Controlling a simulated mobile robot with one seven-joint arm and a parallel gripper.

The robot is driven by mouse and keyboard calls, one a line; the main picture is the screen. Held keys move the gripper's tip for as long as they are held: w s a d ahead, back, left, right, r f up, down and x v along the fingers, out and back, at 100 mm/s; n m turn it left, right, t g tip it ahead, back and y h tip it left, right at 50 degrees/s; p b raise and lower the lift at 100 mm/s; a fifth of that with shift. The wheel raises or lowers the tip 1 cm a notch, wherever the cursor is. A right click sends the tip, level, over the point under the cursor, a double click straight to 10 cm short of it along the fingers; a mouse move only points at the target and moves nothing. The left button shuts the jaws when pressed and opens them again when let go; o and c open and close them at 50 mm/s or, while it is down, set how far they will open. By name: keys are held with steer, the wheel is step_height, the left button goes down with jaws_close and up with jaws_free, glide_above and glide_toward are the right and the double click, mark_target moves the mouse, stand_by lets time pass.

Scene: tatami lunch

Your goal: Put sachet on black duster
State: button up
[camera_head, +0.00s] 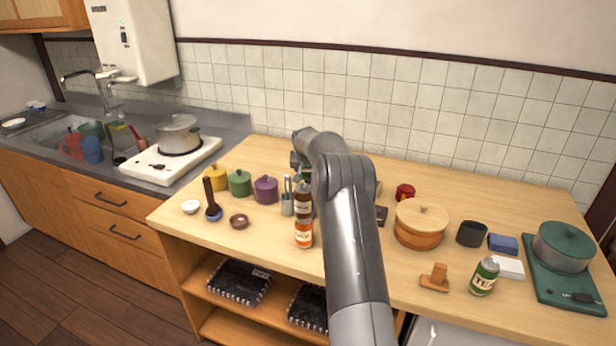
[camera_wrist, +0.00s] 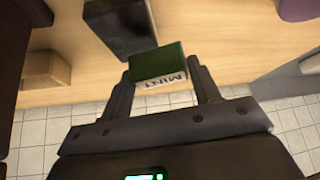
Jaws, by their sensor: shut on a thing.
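My gripper (camera_wrist: 165,88) is shut on a small green box marked "MINT" (camera_wrist: 158,62), which seems to be the sachet, in the wrist view. The box sits between the two fingertips, above the wooden counter. A dark block (camera_wrist: 118,28), likely the black duster, lies on the counter just beyond the box in the wrist view. In the head view the dark block (camera_head: 381,214) shows just right of my arm, partly hidden by it.
A tan wooden block (camera_wrist: 45,70) stands beside the dark block. Bottles (camera_head: 303,232), a utensil cup (camera_head: 287,205) and a purple pot (camera_head: 265,189) stand left of my arm. A red pot (camera_head: 405,192) and a wooden tub (camera_head: 420,226) stand right. The tiled wall (camera_head: 340,95) is behind.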

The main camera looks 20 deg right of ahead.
steer(key=shift+f, duration=1.1)
steer(key=shift+f, duration=0.15)
steer(key=o, duration=1)
